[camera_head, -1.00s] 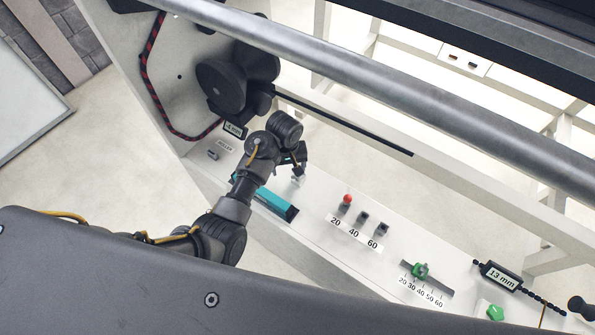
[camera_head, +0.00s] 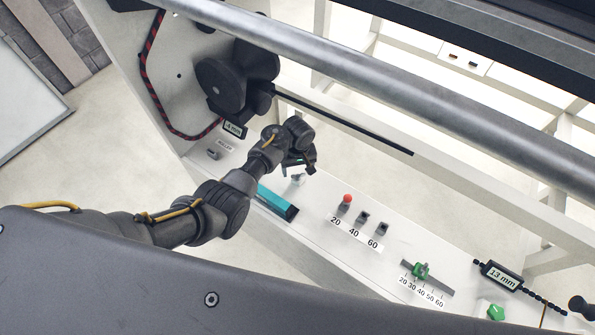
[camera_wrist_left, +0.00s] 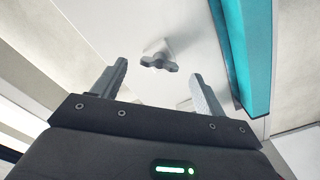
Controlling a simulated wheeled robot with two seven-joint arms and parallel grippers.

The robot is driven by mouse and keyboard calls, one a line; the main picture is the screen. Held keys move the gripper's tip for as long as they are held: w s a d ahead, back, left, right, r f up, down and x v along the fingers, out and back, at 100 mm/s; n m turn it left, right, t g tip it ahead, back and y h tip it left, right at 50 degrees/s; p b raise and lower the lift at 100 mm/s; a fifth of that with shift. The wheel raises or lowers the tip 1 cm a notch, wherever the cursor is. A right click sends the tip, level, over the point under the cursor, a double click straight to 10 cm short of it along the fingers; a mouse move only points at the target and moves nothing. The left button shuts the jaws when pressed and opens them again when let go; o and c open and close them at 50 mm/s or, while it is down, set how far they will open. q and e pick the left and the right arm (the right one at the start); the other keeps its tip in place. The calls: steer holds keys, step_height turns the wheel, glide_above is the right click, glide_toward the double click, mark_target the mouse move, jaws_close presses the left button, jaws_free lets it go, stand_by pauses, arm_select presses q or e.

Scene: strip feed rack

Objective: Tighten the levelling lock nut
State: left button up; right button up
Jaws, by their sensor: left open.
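A small grey wing-shaped nut (camera_wrist_left: 159,62) stands on the white panel in the left wrist view, ahead of and between the two fingers, with a gap on both sides. In the head view the nut (camera_head: 298,179) shows small and pale, just below my left gripper (camera_head: 307,168). My left gripper is open and empty; its two grey fingers also show in the left wrist view (camera_wrist_left: 158,74), apart from the nut. My right gripper is not in view.
A teal bar (camera_head: 275,203) lies on the panel beside the nut. Right of it are a red-capped peg (camera_head: 347,199) in a 20-40-60 row and a green slider (camera_head: 420,271). A black roller unit (camera_head: 222,85) and long metal tube (camera_head: 400,86) lie above.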

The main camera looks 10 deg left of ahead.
arm_select(q)
steer(key=shift+f, duration=1)
steer(key=c, duration=1)
